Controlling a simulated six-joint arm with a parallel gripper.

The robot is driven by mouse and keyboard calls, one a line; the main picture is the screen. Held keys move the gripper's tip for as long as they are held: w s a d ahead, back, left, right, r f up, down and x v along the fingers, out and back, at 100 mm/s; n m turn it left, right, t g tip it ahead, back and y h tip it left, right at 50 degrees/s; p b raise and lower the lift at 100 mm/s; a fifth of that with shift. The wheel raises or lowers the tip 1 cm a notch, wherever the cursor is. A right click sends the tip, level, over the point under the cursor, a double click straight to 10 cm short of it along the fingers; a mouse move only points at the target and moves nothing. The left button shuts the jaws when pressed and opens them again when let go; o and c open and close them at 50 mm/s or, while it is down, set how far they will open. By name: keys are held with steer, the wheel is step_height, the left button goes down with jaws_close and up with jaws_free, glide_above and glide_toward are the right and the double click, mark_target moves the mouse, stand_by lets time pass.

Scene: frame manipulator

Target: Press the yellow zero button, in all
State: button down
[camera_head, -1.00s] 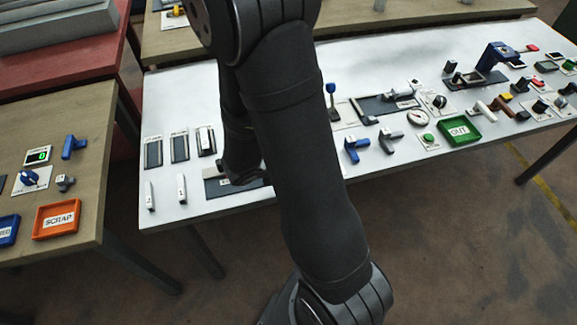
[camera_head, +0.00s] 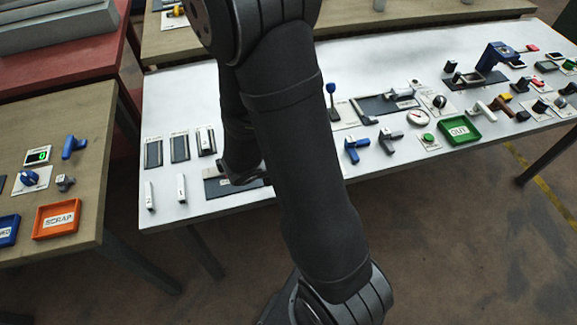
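I cannot make out a yellow zero button in the head view. A small yellow part (camera_head: 177,11) shows on a white plate on the back table, too small to identify. A display (camera_head: 37,156) with a green digit, seemingly 0, stands on the left wooden table. My arm (camera_head: 300,150) crosses the middle of the view, with its far section hanging down behind it over the white table. My gripper's fingers cannot be seen.
The white table (camera_head: 185,90) carries several fixtures: flat dark slotted plates at left, a blue-knobbed lever (camera_head: 331,92), a green button (camera_head: 428,137) and a green tray (camera_head: 474,138). An orange scrap tray (camera_head: 40,231) sits on the left table. My arm hides part of the white table.

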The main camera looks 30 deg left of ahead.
steer(key=shift+f, duration=0.15)
steer(key=shift+f, duration=0.25)
steer(key=shift+f, duration=0.45)
stand_by(1.0)
steer(key=shift+r, duration=0.85)
steer(key=shift+r, duration=2.55)
steer(key=shift+f, duration=0.15)
steer(key=shift+r, duration=2.05)
